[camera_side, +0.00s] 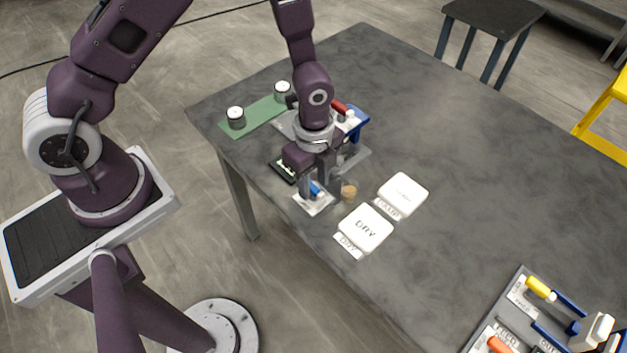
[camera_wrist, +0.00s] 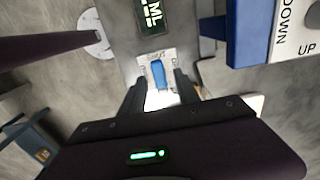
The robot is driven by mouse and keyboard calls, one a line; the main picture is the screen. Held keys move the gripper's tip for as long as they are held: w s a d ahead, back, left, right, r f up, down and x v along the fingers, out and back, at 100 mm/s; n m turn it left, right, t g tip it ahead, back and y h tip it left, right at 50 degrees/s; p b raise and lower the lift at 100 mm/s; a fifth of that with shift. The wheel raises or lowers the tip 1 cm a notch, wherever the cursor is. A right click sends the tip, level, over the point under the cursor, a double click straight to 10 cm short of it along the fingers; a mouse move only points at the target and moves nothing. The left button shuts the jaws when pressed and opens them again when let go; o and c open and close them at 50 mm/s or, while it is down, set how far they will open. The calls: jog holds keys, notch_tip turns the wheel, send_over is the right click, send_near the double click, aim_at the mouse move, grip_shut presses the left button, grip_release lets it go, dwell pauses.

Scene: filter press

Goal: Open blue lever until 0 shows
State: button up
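The blue lever (camera_side: 315,188) stands on a small white plate (camera_side: 313,204) at the table's near edge. In the wrist view the blue lever (camera_wrist: 158,74) lies ahead of my gripper (camera_wrist: 159,80), between the lines of its two fingers. The fingers are apart, with a gap on each side of the lever; I see no contact. In the side view my gripper (camera_side: 328,190) points down just beside the lever and partly hides it. A dark display (camera_wrist: 152,14) shows "ML" in pale green letters in the wrist view; any number is cut off.
A blue block with a white "DOWN/UP" label (camera_wrist: 294,30) is at the wrist view's right. White DRY (camera_side: 366,228) and second (camera_side: 403,194) pads lie right of the gripper. A green mat (camera_side: 256,117) holds two jars. A tool panel (camera_side: 520,310) sits at lower right. The table's right middle is clear.

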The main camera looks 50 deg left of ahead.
jog(key=shift+f, duration=0.2)
grip_shut()
jog(key=shift+n, duration=0.3)
jog(key=n, duration=0.3)
jog(key=shift+n, duration=0.4)
jog(key=n, duration=0.4)
jog(key=shift+n, duration=0.3)
jog(key=n, duration=0.4)
jog(key=shift+n, duration=2.4)
